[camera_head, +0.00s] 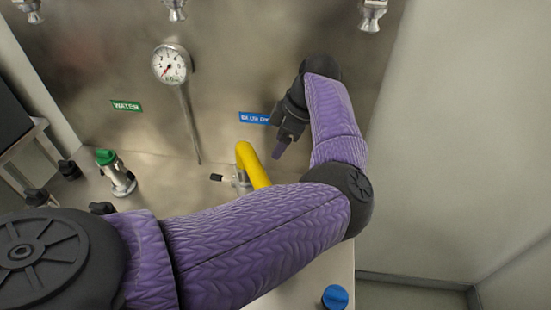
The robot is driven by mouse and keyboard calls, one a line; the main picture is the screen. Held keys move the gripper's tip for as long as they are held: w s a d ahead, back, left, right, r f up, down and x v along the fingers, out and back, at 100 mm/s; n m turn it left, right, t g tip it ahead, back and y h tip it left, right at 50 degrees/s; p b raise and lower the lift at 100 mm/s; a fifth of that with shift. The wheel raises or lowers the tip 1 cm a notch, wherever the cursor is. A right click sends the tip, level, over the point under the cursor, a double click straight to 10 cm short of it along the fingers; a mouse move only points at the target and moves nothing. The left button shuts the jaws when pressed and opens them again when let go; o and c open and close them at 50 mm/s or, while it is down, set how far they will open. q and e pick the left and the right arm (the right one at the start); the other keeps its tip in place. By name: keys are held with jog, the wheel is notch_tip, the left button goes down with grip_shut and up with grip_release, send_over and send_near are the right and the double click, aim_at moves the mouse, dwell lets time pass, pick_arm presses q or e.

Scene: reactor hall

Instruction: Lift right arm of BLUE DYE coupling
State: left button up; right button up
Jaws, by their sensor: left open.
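The BLUE DYE label (254,118) is on the steel panel, partly covered on its right by my left gripper. Below it a metal coupling (241,181) shows beside a yellow hose (252,164). One dark lever arm (216,178) sticks out to the coupling's left. Its right arm is not visible; the hose and my forearm cover that side. My left gripper (281,143) is open, above and to the right of the coupling, apart from it, with its fingers pointing down. My right gripper is not in view.
A green-topped fitting (116,172) stands on the left below the WATER label (126,106). A pressure gauge (171,64) is on the panel. Metal nozzles (372,14) hang along the top. A blue cap (335,297) is at the lower right. A plain wall (455,140) bounds the right.

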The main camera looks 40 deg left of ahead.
pick_arm(q)
jog(key=d+b+x, duration=0.1)
jog(key=b+x, duration=0.2)
jog(key=x, duration=0.3)
jog(key=w+d+f+b+x, duration=0.1)
jog(key=b+x, duration=0.2)
jog(key=x, duration=0.3)
jog(key=w+d+b+x, duration=0.1)
jog(key=b+x, duration=0.3)
jog(key=x, duration=0.2)
jog(key=shift+f, duration=0.35)
jog(key=shift+s+a+f, duration=0.15)
jog(key=shift+f, duration=0.25)
grip_shut()
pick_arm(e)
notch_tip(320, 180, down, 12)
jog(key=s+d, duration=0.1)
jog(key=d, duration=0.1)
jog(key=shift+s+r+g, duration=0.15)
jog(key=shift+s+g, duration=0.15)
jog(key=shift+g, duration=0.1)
